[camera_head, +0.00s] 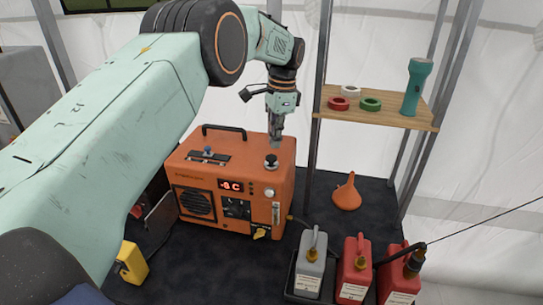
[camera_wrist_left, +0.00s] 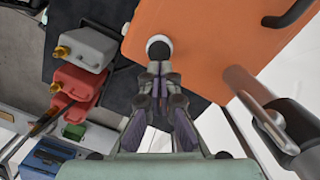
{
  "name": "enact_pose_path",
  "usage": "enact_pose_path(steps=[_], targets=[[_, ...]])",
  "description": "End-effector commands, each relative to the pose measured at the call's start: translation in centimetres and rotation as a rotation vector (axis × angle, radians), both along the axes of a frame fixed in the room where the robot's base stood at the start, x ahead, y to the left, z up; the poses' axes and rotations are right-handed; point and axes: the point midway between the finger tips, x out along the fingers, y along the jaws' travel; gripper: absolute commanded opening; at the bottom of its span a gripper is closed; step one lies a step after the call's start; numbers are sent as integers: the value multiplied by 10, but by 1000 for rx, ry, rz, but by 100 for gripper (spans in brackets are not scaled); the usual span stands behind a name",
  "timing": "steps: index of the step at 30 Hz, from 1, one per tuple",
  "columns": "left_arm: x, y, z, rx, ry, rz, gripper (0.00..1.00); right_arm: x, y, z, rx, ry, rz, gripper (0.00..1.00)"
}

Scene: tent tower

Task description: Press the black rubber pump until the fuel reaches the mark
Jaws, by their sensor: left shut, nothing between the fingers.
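The orange heater (camera_head: 235,185) stands on the dark mat, with a red display reading about "-8 C". The black rubber pump (camera_head: 271,161) is a small black knob on a pale base on its top, near the right front corner. A narrow upright sight tube (camera_head: 277,213) is on the front face at right; its fuel level and mark are too small to read. My left gripper (camera_head: 276,140) points down just above the pump, shut and empty. In the left wrist view the pump (camera_wrist_left: 158,47) shows just beyond the closed fingertips (camera_wrist_left: 160,70); contact cannot be told.
A grey can (camera_head: 310,262) and red cans (camera_head: 354,268) stand right of the heater. An orange funnel (camera_head: 347,194) sits behind them. A wooden shelf (camera_head: 385,113) holds tape rolls and a teal flashlight (camera_head: 415,85). The heater's black handle (camera_head: 225,130) rises at the back.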

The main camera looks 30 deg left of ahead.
Motion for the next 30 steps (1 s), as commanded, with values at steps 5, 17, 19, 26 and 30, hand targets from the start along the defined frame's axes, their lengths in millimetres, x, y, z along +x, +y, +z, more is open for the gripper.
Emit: enact_pose_path(steps=[5,17,19,26,30], targets=[[-1,1,-15,0,0,0,0,0,0,0,0,0,0,40],[-1,1,-20,0,-1,0,0,0,0,0,0,0,0,40],[-1,1,-20,0,-1,0,0,0,0,0,0,0,0,40],[-2,1,-32,1,1,0,0,0,0,-4,0,0,0,40],[-2,1,-45,0,1,0,0,0,0,-7,0,0,0,40]])
